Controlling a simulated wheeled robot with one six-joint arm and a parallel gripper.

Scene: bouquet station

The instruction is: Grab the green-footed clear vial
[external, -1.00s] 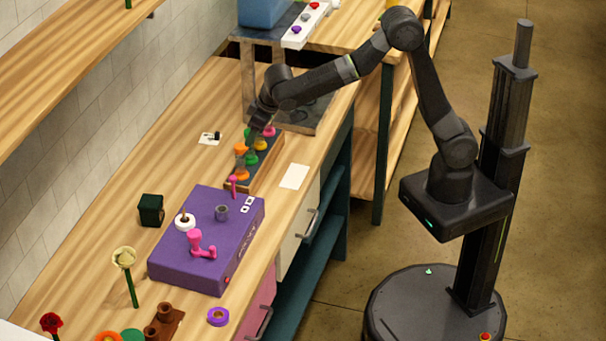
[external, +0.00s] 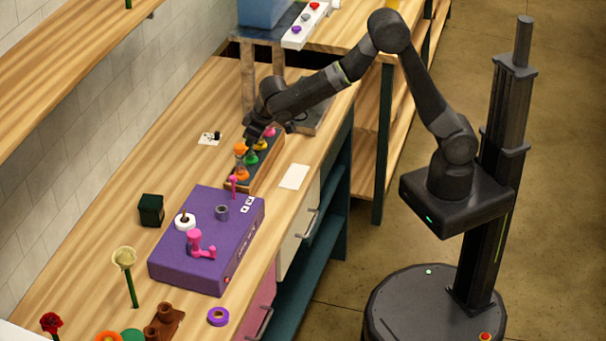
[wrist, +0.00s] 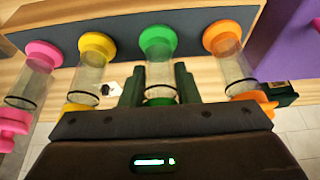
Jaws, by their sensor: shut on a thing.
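The green-footed clear vial (wrist: 160,74) stands between my gripper's two dark fingers in the wrist view, with a green disc against the rack and more green at its near end. My gripper (wrist: 159,88) is shut on this vial. In the external view my gripper (external: 253,146) is down at the rack, and the green part of the vial (external: 251,159) shows just below it. The clear body is mostly hidden there.
The rack (external: 268,176) also holds an orange vial (wrist: 229,65) on one side, and yellow (wrist: 91,70) and pink (wrist: 35,75) vials on the other, close to my fingers. A purple box (external: 235,262) stands nearer on the bench. A white card (external: 294,176) lies right of the rack.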

